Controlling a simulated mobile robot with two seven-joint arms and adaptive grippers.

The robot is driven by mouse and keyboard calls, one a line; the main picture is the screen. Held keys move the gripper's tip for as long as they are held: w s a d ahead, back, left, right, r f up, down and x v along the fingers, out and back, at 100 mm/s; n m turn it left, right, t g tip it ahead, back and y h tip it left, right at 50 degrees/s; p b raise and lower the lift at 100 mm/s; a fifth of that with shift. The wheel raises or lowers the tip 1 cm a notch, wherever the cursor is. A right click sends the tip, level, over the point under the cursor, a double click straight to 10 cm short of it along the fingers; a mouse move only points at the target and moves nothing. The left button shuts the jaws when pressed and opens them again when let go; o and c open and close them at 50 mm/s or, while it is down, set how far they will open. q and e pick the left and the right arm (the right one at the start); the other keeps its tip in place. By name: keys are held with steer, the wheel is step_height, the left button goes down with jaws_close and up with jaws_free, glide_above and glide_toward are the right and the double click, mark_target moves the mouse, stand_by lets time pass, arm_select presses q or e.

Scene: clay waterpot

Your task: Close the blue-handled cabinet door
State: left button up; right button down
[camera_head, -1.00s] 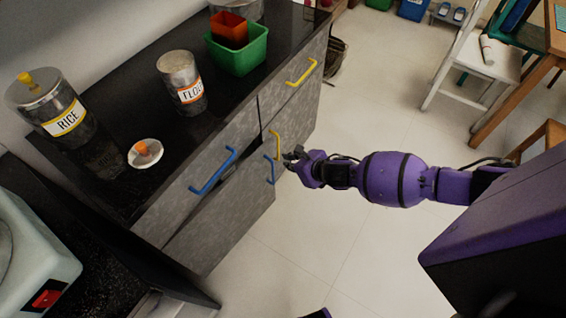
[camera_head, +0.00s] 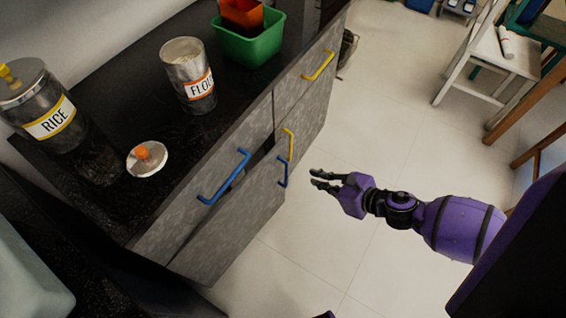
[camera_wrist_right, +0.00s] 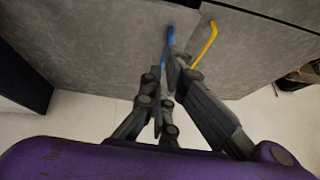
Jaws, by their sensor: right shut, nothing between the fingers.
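The grey cabinet door (camera_head: 232,222) has a short upright blue handle (camera_head: 283,171) near its right edge. A dark gap shows above the door, below the drawer front, so the door looks slightly ajar. My right gripper (camera_head: 316,180) is shut and empty, to the right of the blue handle and apart from it in the head view. In the right wrist view the door (camera_wrist_right: 90,45) fills the upper left, with its blue handle (camera_wrist_right: 169,42) beyond my right gripper's fingers (camera_wrist_right: 166,75). My left gripper is not in view.
A drawer with a longer blue handle (camera_head: 224,178) sits above the door. A yellow-handled door (camera_head: 291,143) and drawer (camera_head: 318,66) adjoin on the right. The black counter holds a rice canister (camera_head: 45,110), flour canister (camera_head: 190,75), lid (camera_head: 147,160) and green bin (camera_head: 250,45). The floor (camera_head: 350,240) around my gripper is clear.

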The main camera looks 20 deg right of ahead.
steer(key=shift+y, duration=0.3)
steer(key=x, duration=0.4)
steer(key=r+x, duration=0.1)
steer(key=x, duration=0.3)
steer(key=a+x, duration=0.1)
steer(key=x, duration=0.3)
steer(key=shift+w+a+r, duration=0.15)
steer(key=shift+w+r, duration=0.05)
steer(key=shift+w, duration=0.35)
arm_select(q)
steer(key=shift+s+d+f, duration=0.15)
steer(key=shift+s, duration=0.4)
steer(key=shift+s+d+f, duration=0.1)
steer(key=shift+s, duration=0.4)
arm_select(e)
steer(key=shift+w, duration=0.1)
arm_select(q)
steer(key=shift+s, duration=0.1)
